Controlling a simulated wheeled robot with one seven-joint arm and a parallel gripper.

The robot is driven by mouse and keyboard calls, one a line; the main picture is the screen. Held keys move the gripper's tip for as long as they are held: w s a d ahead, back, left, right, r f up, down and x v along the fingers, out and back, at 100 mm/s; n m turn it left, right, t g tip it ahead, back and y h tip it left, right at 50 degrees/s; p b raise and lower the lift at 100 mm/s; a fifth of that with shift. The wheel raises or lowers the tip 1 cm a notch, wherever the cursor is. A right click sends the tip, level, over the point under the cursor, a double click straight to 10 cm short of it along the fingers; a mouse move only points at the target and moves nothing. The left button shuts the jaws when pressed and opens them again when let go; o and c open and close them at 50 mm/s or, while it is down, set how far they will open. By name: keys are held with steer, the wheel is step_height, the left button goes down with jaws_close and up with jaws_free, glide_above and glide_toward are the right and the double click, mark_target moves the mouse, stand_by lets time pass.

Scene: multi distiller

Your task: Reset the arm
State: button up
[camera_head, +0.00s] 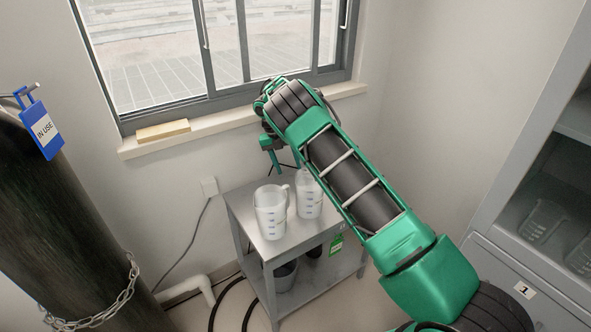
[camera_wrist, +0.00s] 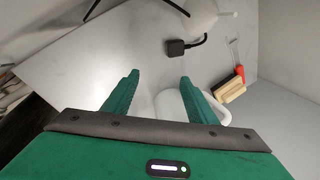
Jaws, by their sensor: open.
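My arm reaches from the lower right across the middle of the head view, and my gripper (camera_head: 275,158) hangs at its far end, above the back of the small metal table (camera_head: 250,250). In the wrist view my gripper (camera_wrist: 158,78) is open, its two green fingers spread apart. A white translucent jug with a handle (camera_wrist: 172,106) shows partly behind and between the fingers; I cannot tell whether they touch it. In the head view one white jug (camera_head: 270,216) and a second container (camera_head: 309,200) stand upright on the table, the second partly beside my arm.
A dark gas cylinder (camera_head: 60,225) with a chain stands at left. A window sill (camera_head: 220,115) with a yellowish block (camera_head: 163,130) lies behind the table. A cabinet (camera_head: 530,215) with glassware stands at right. A dark bucket (camera_head: 285,275) sits on the table's lower shelf.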

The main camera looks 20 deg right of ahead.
steer(key=s+a+r, duration=0.3)
steer(key=a, duration=0.2)
steer(key=s+d+r+m+y, duration=0.3)
steer(key=s+d+r+m, duration=1.5)
steer(key=d+r+m, duration=0.3)
steer(key=s+d+m, duration=0.2)
steer(key=s+m, duration=0.7)
steer(key=s, duration=0.9)
steer(key=s+d+f+m, duration=0.1)
steer(key=s+m, duration=0.8)
steer(key=s, duration=1)
steer(key=shift+d+t, duration=0.4)
steer(key=shift+d, duration=0.3)
steer(key=shift+f, duration=0.1)
steer(key=c, duration=0.4)
steer(key=shift+c, duration=0.7)
